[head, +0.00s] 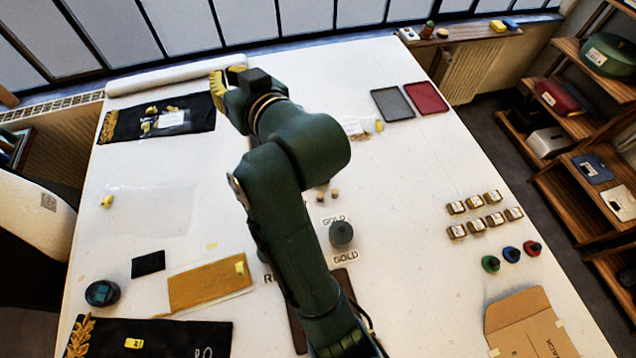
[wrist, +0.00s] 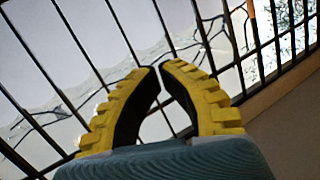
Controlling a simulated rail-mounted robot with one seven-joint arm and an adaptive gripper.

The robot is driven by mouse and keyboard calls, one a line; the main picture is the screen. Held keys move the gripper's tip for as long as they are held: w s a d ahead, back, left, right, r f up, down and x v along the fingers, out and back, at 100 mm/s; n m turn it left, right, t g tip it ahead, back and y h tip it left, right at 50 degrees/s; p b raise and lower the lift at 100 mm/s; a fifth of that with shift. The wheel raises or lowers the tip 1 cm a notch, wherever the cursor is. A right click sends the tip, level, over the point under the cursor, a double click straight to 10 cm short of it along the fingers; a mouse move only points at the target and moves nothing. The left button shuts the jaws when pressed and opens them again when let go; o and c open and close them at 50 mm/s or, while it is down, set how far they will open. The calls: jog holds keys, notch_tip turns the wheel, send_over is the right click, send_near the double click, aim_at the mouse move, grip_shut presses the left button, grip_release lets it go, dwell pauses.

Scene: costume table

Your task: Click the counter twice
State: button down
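My gripper (head: 226,86) has yellow ridged fingers and is raised over the far left part of the table, near the black cloth. In the wrist view, my gripper (wrist: 160,68) has its fingertips drawn together, with only a thin gap and nothing held between them. It points towards the window bars. A round dark device (head: 102,293) with a bluish top sits at the near left of the table, far from my gripper. It may be the counter, but its details are too small to tell.
A black cloth (head: 190,122) lies at the far left. My arm hides the table's middle.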

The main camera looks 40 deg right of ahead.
jog(key=d+f+m+g+b, duration=0.1)
jog(key=d+f+b, duration=0.3)
jog(key=f, duration=0.7)
jog(key=d+f+m+g+y+b, duration=0.1)
jog(key=d+f+m+g+b, duration=0.1)
jog(key=d+f+b, duration=0.3)
jog(key=s+d+f+m+g+y+b, duration=0.1)
jog(key=d+f+g+b, duration=0.3)
jog(key=f, duration=1.4)
jog(key=d+m, duration=0.1)
jog(key=d, duration=0.3)
jog(key=shift+d+f, duration=0.25)
jog(key=shift+d, duration=0.15)
notch_tip(320, 180, down, 7)
jog(key=b, duration=0.7)
jog(key=shift+r, duration=0.1)
jog(key=shift+f, duration=1.05)
jog(key=shift+b, duration=0.3)
jog(key=shift+f, duration=0.45)
